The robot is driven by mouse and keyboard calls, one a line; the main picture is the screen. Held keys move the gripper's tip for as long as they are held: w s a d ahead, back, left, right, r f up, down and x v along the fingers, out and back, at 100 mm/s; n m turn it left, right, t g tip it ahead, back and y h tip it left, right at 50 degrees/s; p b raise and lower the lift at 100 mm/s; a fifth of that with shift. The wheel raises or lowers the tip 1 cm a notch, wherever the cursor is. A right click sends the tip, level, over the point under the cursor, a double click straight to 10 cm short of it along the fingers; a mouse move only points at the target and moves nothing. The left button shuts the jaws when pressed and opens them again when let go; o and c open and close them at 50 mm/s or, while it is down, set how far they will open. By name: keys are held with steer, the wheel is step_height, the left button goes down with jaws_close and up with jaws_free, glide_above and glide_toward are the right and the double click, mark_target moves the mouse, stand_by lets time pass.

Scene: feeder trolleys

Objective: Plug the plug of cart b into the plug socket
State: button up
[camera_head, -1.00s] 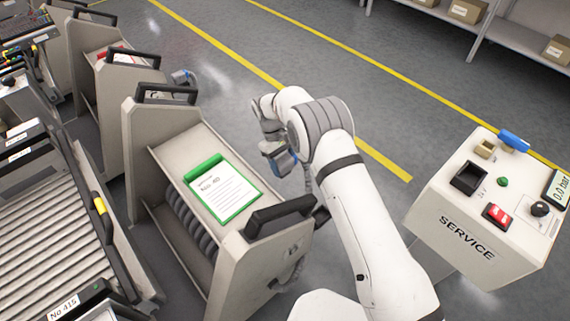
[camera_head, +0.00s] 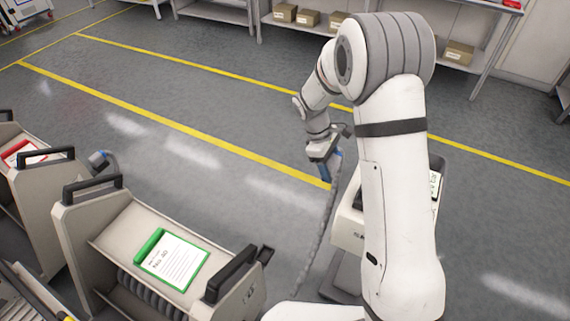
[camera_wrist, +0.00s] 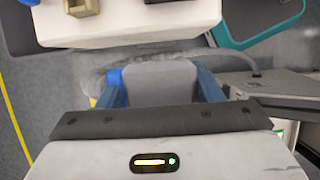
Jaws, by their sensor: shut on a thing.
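My gripper (camera_head: 326,170) is held up in front of the arm in the head view, with a grey hose (camera_head: 328,225) hanging from it. In the wrist view its blue fingers (camera_wrist: 160,92) are shut on a grey plug (camera_wrist: 160,75). The hose curves round to a grey body at the right. The cart with the green clipboard (camera_head: 112,225) stands at the lower left; I cannot read a letter b on it. The service post (camera_head: 350,228) is mostly hidden behind my arm. Its pale top (camera_wrist: 130,32) lies ahead of the plug, with a dark opening at the wrist view's upper edge.
A beige block (camera_wrist: 83,6) sits on the post's top. Another cart with a red clipboard (camera_head: 38,170) stands at the left, a grey plug (camera_head: 100,160) beside it. Shelves with boxes (camera_head: 310,18) line the back. The floor between yellow lines is clear.

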steer(key=s+d+r+p, duration=0.5)
steer(key=s+d+r, duration=0.1)
steer(key=d+r, duration=0.35)
steer(key=shift+s+d+f+b, duration=0.1)
steer(key=shift+d+f+b, duration=0.05)
steer(key=shift+f+b, duration=1.05)
steer(key=shift+s+d+f+b, duration=0.15)
steer(key=shift+f+b, duration=0.7)
steer(key=shift+f, duration=0.65)
steer(key=shift+d+f+b, duration=0.15)
steer(key=shift+f+b, duration=0.9)
steer(key=shift+f, duration=0.3)
steer(key=shift+f+b, duration=0.85)
steer(key=shift+f, duration=0.3)
steer(key=o, duration=1.4)
steer(key=shift+r, duration=0.1)
steer(key=v, duration=0.7)
steer(key=shift+r, duration=0.3)
